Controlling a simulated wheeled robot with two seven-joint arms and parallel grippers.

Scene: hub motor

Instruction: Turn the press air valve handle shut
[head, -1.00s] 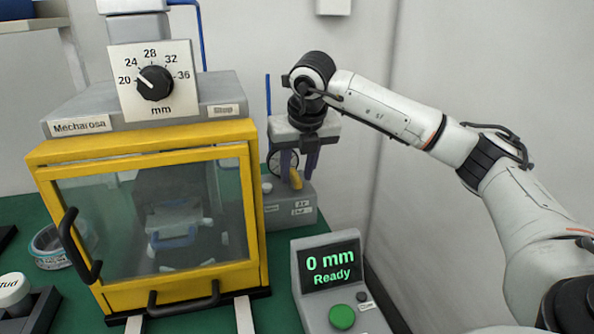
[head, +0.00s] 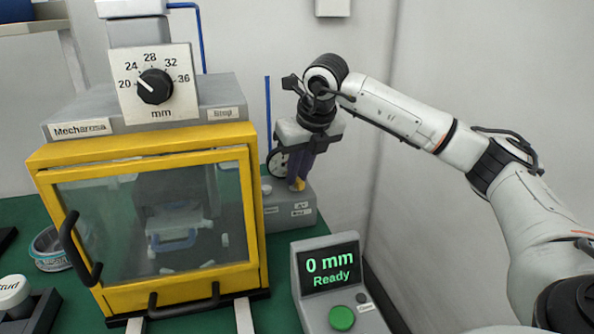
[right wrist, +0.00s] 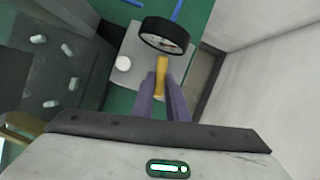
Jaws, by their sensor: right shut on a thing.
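The air valve unit (head: 287,212) is a grey box behind the display console, right of the yellow press. Its yellow handle (right wrist: 161,76) shows in the right wrist view between the fingers, and its lower end (head: 299,184) shows in the head view. My right gripper (head: 300,178) reaches down over the unit, its purple fingers shut on the handle. In the right wrist view the fingers (right wrist: 161,100) cover the handle's near part. A round black gauge (right wrist: 164,35) stands beside the handle. My left gripper is not in view.
The yellow press (head: 150,215) with its glazed door stands left of the valve unit. The console (head: 333,278) in front reads 0 mm, Ready, with a green button. A wall is close on the right. A blue hose (head: 268,112) rises behind the unit.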

